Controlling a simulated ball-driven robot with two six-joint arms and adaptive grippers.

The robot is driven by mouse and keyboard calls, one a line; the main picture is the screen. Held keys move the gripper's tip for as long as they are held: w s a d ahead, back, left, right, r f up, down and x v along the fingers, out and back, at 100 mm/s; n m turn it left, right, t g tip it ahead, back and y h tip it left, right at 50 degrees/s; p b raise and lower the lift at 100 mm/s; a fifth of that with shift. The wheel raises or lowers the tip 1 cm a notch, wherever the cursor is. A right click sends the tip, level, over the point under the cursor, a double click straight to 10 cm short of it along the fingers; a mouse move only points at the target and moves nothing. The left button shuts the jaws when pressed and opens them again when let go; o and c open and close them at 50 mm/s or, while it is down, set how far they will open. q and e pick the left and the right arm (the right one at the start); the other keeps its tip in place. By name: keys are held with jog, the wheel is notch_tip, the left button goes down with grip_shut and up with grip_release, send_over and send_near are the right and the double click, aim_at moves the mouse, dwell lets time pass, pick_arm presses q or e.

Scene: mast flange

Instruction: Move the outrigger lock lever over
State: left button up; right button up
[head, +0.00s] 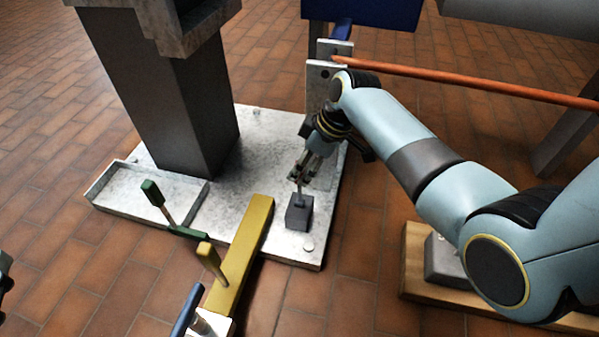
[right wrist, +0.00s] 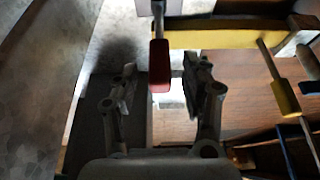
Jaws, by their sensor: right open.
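A lever with a red grip (right wrist: 160,66) rises from a small grey block (head: 299,212) on the pale base plate (head: 255,150). My right gripper (head: 303,172) is above this block, tilted down. In the right wrist view, its two fingers (right wrist: 160,95) are open, with the red grip in line with the gap between them. I cannot tell whether they touch it. Other levers have a green grip (head: 152,192), a yellow grip (head: 206,255) and a blue grip (head: 187,310). No label shows which is the outrigger lock. A dark part of my left gripper (head: 4,275) shows at the left edge.
A yellow beam (head: 243,252) runs from the plate toward the front. A dark mast column (head: 160,95) stands behind. An orange bar (head: 460,78) crosses at the right, above a wooden board (head: 415,250) with a grey object. The brick floor (head: 60,240) is open at the left.

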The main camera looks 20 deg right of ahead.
jog(key=shift+b+x, duration=0.75)
jog(key=shift+x, duration=0.45)
pick_arm(q)
notch_tip(320, 180, up, 11)
jog(key=w+d+m+t+h, duration=0.1)
jog(key=w+t+h, duration=0.1)
jog(key=t, duration=0.3)
jog(key=shift+w+m, duration=0.2)
jog(key=shift+m, duration=0.1)
jog(key=shift+d, duration=0.1)
pick_arm(e)
grip_shut()
